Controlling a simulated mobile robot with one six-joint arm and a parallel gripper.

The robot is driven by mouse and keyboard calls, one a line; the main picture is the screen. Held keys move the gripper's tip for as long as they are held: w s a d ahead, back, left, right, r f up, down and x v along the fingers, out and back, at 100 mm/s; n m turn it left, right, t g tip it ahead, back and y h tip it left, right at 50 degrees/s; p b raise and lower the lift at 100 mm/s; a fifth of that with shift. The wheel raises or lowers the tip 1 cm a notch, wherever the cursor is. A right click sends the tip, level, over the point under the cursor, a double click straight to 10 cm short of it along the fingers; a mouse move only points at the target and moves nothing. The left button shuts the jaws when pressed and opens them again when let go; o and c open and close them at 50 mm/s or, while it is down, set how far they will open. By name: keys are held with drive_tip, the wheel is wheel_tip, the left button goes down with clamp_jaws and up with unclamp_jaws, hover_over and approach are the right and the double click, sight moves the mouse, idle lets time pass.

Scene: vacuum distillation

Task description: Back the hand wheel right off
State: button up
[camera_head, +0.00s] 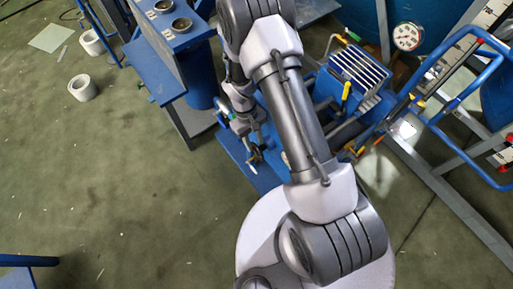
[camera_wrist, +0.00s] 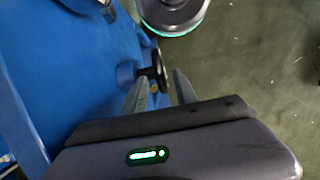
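A small dark hand wheel (camera_wrist: 161,72) shows in the wrist view, seen nearly edge-on, on a short stem from the side of a blue body (camera_wrist: 75,55). My gripper (camera_wrist: 160,76) is open, with one grey finger on each side of the wheel's near part. I cannot tell whether either finger touches the wheel. In the head view my gripper (camera_head: 255,155) is low beside the blue base of the machine, and the hand wheel cannot be made out clearly there.
A finned blue unit (camera_head: 358,70) with yellow handles stands right of my arm. A pressure gauge (camera_head: 408,36) and a blue tubular frame (camera_head: 470,85) are further right. A blue stand (camera_head: 165,60) is at left.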

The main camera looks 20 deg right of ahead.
drive_tip(key=d+p+v, duration=0.1)
drive_tip(key=p+v, duration=0.1)
drive_tip(key=v, duration=0.8)
drive_tip(key=shift+a+r, duration=0.3)
drive_tip(key=shift+a, duration=0.2)
drive_tip(key=shift+w, duration=0.15)
drive_tip(key=t+y+b, duration=0.1)
drive_tip(key=t+b, duration=0.2)
drive_tip(key=b, duration=0.5)
hover_over(257, 152)
drive_tip(key=f+b, duration=0.2)
drive_tip(key=f, duration=0.3)
drive_tip(key=f+b, duration=0.2)
drive_tip(key=f, duration=0.4)
drive_tip(key=w+f+b, duration=0.1)
drive_tip(key=f+b, duration=0.1)
drive_tip(key=f, duration=0.4)
drive_tip(key=shift+w+d, duration=0.1)
drive_tip(key=shift+d, duration=0.05)
drive_tip(key=shift+c, duration=0.4)
drive_tip(key=shift+r, duration=0.1)
clamp_jaws()
